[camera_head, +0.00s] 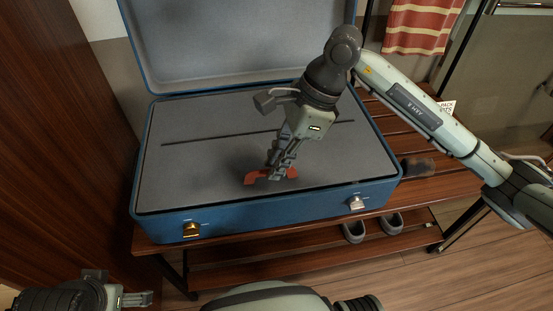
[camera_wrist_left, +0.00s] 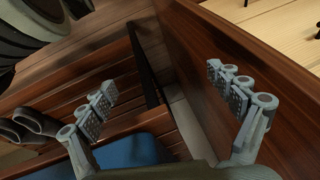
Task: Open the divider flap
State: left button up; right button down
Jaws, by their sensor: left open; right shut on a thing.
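A blue suitcase (camera_head: 270,213) lies open on a slatted wooden bench, its lid raised at the back. A flat grey divider flap (camera_head: 200,160) covers its inside, with a thin dark line across it. A red-orange pull tab (camera_head: 253,178) sits near the flap's front middle. My right gripper (camera_head: 274,174) reaches down from above and is shut on the tab, hiding its middle. The flap looks flat. My left gripper (camera_head: 135,299) is at the bottom left, away from the suitcase; in the left wrist view its fingers (camera_wrist_left: 170,108) are apart with nothing between them.
The bench (camera_head: 415,150) extends to the right, with grey slippers (camera_head: 354,232) on its lower shelf. A dark wood panel (camera_head: 60,130) stands close on the left. A red striped cloth (camera_head: 422,25) hangs at the back right. Two latches, one gold (camera_head: 191,230), are on the suitcase front.

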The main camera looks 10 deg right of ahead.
jog(key=shift+w+r, duration=0.15)
jog(key=shift+r, duration=0.25)
pick_arm(q)
jog(key=s+d+p+x, duration=0.1)
jog(key=p+x, duration=0.2)
jog(key=x, duration=0.5)
jog(key=shift+d+f, duration=0.3)
jog(key=shift+f, duration=0.2)
pick_arm(e)
jog(key=w+r, duration=0.4)
jog(key=r, duration=0.4)
jog(key=w+r, duration=0.5)
jog(key=r, duration=0.2)
jog(key=shift+r, duration=0.35)
pick_arm(q)
jog(key=shift+w, duration=0.1)
pick_arm(e)
jog(key=shift+d, duration=0.1)
